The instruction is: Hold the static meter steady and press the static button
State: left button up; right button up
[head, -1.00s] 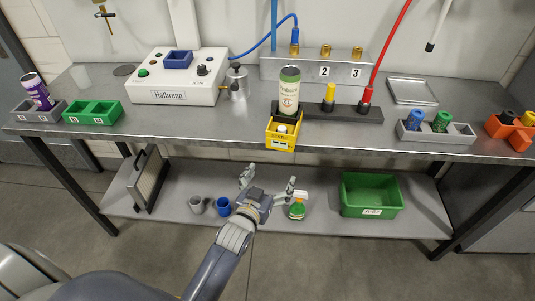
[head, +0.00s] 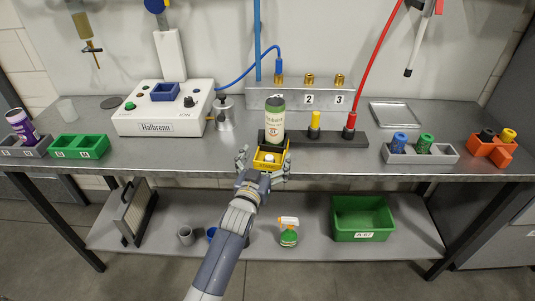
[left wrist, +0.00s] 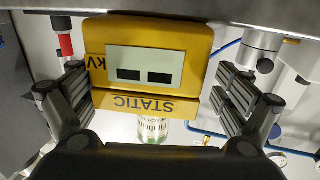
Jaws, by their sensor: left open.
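The static meter (head: 266,161) is a small yellow box at the table's front edge. In the left wrist view the static meter (left wrist: 197,45) appears upside down, with a blank-looking two-window display (left wrist: 145,67) and the word STATIC on its lip. A small pale knob-like part shows on the meter in the head view; I cannot tell whether it is the static button. My left gripper (head: 263,168) is open, its fingers on either side of the meter. In the left wrist view gaps show between the fingers (left wrist: 157,95) and the meter. My right gripper is out of view.
A green-and-white can (head: 275,122) stands just behind the meter, close to my fingers. A black rack (head: 333,138) with yellow and red plugs lies to its right. A shelf (head: 200,210) lies below the table.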

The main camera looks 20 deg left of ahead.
pick_arm(q)
jog(key=shift+w, duration=0.65)
jog(key=shift+c, duration=0.5)
